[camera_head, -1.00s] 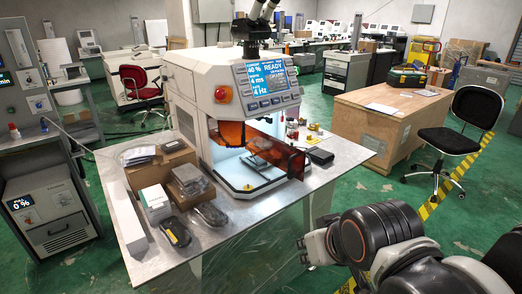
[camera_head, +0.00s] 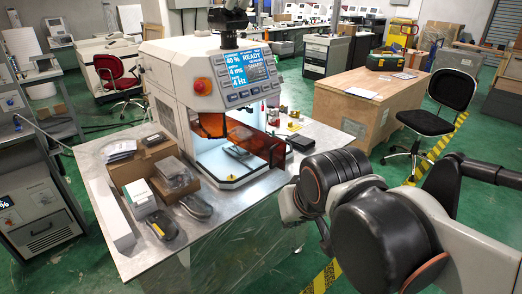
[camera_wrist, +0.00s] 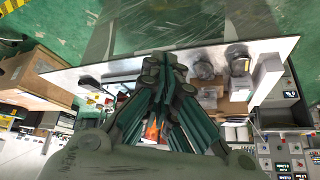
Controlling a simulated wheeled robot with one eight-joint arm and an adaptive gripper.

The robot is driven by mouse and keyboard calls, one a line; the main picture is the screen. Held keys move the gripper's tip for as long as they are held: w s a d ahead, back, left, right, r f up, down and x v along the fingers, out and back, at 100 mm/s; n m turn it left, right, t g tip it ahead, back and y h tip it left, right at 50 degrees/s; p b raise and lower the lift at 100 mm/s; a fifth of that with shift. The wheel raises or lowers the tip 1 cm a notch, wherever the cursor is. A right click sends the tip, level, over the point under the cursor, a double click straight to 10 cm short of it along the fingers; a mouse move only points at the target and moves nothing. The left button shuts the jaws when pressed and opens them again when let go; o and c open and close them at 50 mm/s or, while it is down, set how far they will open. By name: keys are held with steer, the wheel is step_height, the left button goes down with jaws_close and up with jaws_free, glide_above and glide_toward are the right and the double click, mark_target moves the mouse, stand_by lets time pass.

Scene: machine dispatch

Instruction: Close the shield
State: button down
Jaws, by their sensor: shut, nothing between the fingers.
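The orange see-through shield (camera_head: 258,143) stands swung open at the right side of the white laser machine (camera_head: 190,80). Its free edge sticks out toward the front right over the table. The lit work chamber (camera_head: 222,160) behind the opening is exposed, with a grey plate inside. My gripper (camera_wrist: 165,65) is shut and empty in the wrist view, over the table's front edge. In the head view my arm is in front of the table at lower right, apart from the shield. In the wrist view the shield is not clearly told apart behind the fingers.
The metal table (camera_head: 240,207) holds cardboard boxes (camera_head: 150,160) and dark devices at left. A black flat item (camera_head: 301,143) lies right of the shield. A wooden crate (camera_head: 360,113) and a black chair (camera_head: 430,120) stand at right.

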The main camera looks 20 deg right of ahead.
steer(key=w+a+r+m+g+h+p, duration=0.1)
steer(key=w+a+r+m+g+p, duration=0.2)
steer(key=w+p, duration=0.6)
steer(key=w+r+m+g+h+p, duration=0.15)
steer(key=w+r+m+p, duration=0.35)
steer(key=w, duration=0.6)
steer(key=w+d+f, duration=0.2)
steer(key=f, duration=0.3)
steer(key=w+d+f, duration=0.3)
steer(key=f, duration=0.3)
steer(key=shift+d+m+t, duration=0.25)
steer(key=shift+m+t, duration=0.05)
steer(key=shift+t, duration=0.05)
steer(key=shift+d, duration=0.1)
